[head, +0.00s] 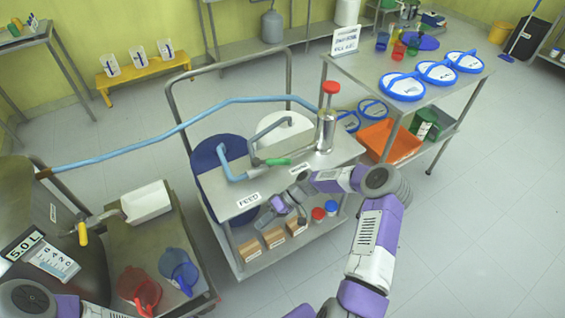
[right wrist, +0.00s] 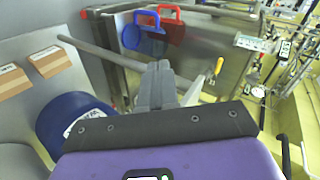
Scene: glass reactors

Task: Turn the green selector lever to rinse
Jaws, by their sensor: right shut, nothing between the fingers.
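The green selector lever (head: 278,162) lies on the cart top, at the foot of the bent pipes, pointing right. A label reading FEED (head: 249,200) is in front of it, and a second label (head: 299,168), too small to read, is to its right. My right gripper (head: 272,206) is in front of the lever, by the cart's front edge, apart from it. Its fingers show shut and empty in the right wrist view (right wrist: 155,85). I cannot make out the lever in that view. My left gripper is out of view.
A metal cylinder with a red knob (head: 326,125) stands right of the lever. A blue hose (head: 190,108) crosses behind. Cardboard boxes (head: 273,237) and small jars (head: 318,214) sit on the lower shelf. Red (head: 140,287) and blue (head: 179,268) jugs stand at left.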

